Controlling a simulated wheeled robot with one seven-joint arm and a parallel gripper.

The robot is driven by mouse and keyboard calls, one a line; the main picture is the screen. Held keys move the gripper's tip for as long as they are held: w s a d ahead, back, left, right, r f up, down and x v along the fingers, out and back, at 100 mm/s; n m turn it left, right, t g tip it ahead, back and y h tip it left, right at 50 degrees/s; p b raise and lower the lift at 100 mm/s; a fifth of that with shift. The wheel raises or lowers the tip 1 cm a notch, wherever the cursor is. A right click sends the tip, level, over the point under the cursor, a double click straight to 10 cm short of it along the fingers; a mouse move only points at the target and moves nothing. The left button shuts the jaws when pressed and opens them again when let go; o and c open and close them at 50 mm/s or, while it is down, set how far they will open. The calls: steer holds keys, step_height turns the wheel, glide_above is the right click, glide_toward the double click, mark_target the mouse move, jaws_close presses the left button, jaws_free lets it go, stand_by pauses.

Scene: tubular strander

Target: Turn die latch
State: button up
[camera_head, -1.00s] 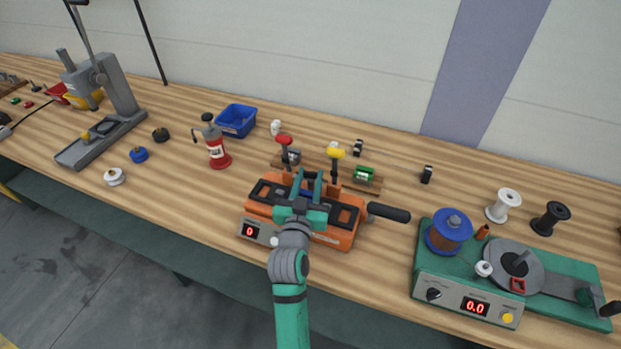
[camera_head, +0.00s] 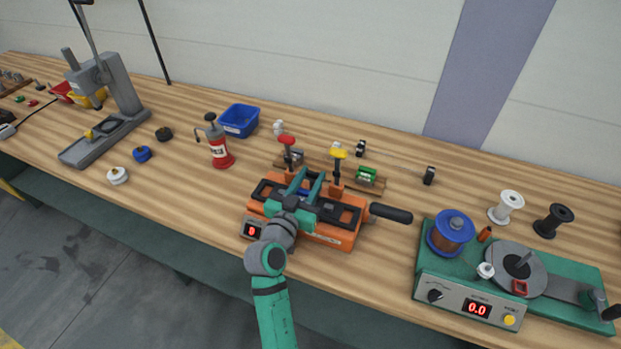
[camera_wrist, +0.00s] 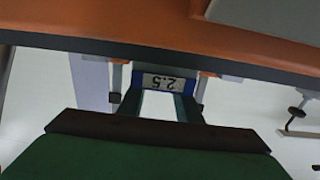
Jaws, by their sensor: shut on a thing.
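An orange machine (camera_head: 325,236) with a black top frame and a red digit display stands on the bench in the head view. My gripper (camera_head: 308,181) reaches over its middle, its teal fingers tilted to the right. In the wrist view my gripper (camera_wrist: 160,95) is shut on a small blue piece (camera_wrist: 168,82) with a white label reading 2.5, seen upside down. This piece sits at the machine's dark edge. I cannot tell whether it is the die or its latch. A red-knobbed post (camera_head: 287,140) and a yellow-knobbed post (camera_head: 339,152) stand behind my gripper.
A black handle (camera_head: 391,213) sticks out to the machine's right. A green winder (camera_head: 435,270) with a copper spool stands farther right. A red oiler (camera_head: 219,152) and a blue bin (camera_head: 239,121) stand at the left. Bare bench lies to the machine's left.

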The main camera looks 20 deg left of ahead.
steer(key=shift+a+f, duration=0.1)
steer(key=shift+f, duration=0.1)
steer(key=o, duration=0.8)
steer(key=shift+r, duration=0.1)
steer(key=shift+c, duration=0.2)
steer(key=shift+s, duration=0.1)
steer(key=s, duration=1)
steer(key=shift+s+a, duration=0.2)
steer(key=shift+s, duration=0.1)
steer(key=shift+a, duration=0.1)
